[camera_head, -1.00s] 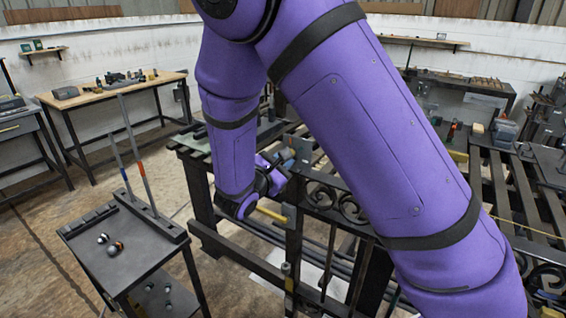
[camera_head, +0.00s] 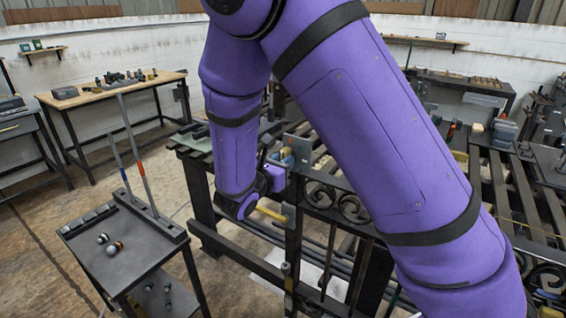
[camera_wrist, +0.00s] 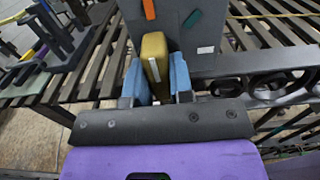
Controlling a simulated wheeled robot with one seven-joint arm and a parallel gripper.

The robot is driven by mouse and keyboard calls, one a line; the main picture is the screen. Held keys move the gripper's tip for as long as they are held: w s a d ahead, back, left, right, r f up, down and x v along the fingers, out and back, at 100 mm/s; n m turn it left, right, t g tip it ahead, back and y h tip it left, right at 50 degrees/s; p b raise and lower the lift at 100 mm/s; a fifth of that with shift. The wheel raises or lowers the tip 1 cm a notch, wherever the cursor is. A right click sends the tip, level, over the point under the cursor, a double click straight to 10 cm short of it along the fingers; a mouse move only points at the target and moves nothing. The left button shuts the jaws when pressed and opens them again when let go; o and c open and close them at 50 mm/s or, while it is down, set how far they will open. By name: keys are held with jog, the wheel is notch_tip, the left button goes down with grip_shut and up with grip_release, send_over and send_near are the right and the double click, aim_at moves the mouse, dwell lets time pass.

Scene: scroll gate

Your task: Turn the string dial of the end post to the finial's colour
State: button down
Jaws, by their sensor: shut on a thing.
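My gripper (camera_wrist: 157,72) is shut on a brass-coloured dial knob (camera_wrist: 154,52) in the wrist view. Its two blue fingers lie on either side of the knob, which has a pale stripe on its near face. Behind the knob stands a grey dial plate (camera_wrist: 205,35) with an orange mark (camera_wrist: 149,9) and a green mark (camera_wrist: 193,19). In the head view the gripper (camera_head: 286,157) is at the grey plate (camera_head: 300,148), with a red mark (camera_head: 291,142) above the fingers. I cannot make out the finial.
The dark slatted bench (camera_head: 318,160) carries scrollwork (camera_head: 352,208). A yellow bar (camera_head: 271,214) juts out below my wrist. A dark cart (camera_head: 130,240) with two upright rods and small balls stands at left. Open floor lies between cart and bench.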

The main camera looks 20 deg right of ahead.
jog(key=c, duration=1)
grip_release()
jog(key=v, duration=1.1)
jog(key=s+d+r+m+g+y, duration=0.2)
jog(key=s+d+r+m+g, duration=0.25)
jog(key=d+m, duration=0.2)
jog(key=s+d+r+m+g+y, duration=0.35)
jog(key=s+d+m+g, duration=0.2)
jog(key=d, duration=0.25)
jog(key=s+d+r+m+t+y, duration=0.1)
jog(key=s+r+m+t+y, duration=0.3)
jog(key=s+r+m+y, duration=0.5)
jog(key=s+r+m, duration=0.1)
jog(key=s+m, duration=0.3)
jog(key=shift+d+t, duration=0.25)
jog(key=shift+t, duration=0.15)
